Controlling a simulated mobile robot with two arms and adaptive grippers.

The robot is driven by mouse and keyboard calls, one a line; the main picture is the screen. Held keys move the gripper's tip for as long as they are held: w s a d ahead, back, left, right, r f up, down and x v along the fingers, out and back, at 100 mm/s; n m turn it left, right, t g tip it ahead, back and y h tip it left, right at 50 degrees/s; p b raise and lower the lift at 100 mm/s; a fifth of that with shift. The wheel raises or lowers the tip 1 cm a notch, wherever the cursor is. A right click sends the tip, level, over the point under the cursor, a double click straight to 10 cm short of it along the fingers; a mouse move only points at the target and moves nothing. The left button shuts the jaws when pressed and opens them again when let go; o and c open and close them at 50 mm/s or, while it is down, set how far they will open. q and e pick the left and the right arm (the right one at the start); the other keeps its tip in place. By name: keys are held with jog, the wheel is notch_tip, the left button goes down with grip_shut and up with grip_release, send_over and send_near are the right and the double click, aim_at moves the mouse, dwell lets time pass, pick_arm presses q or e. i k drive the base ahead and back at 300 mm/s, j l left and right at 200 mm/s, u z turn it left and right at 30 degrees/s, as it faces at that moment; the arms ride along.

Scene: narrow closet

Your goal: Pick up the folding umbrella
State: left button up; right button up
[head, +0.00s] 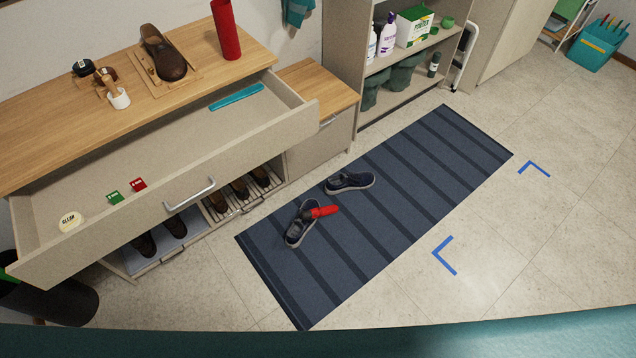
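A short red object (322,211) lies on the striped rug, touching or resting over a dark blue shoe (301,225); it may be the folding umbrella, but it is too small to be sure. A taller red cylinder (226,32) stands upright at the right end of the wooden cabinet top, and I cannot tell whether it is a sleeve or an umbrella. Neither of my grippers shows in the head view.
The cabinet drawer (175,205) is pulled out, holding a turquoise strip (236,97) and small items. A second shoe (350,182) lies on the dark rug (420,150). Shelves (400,60) stand at the back. The tiled floor at right is clear, with blue corner marks (444,255).

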aim_at(317, 212)
jog(key=i+l+u, duration=0.1)
jog(key=l, duration=0.2)
jog(key=i+l+u, duration=0.2)
jog(key=i+l, duration=0.15)
jog(key=l, duration=0.3)
jog(key=i+l+u, duration=0.1)
jog(key=l, duration=0.2)
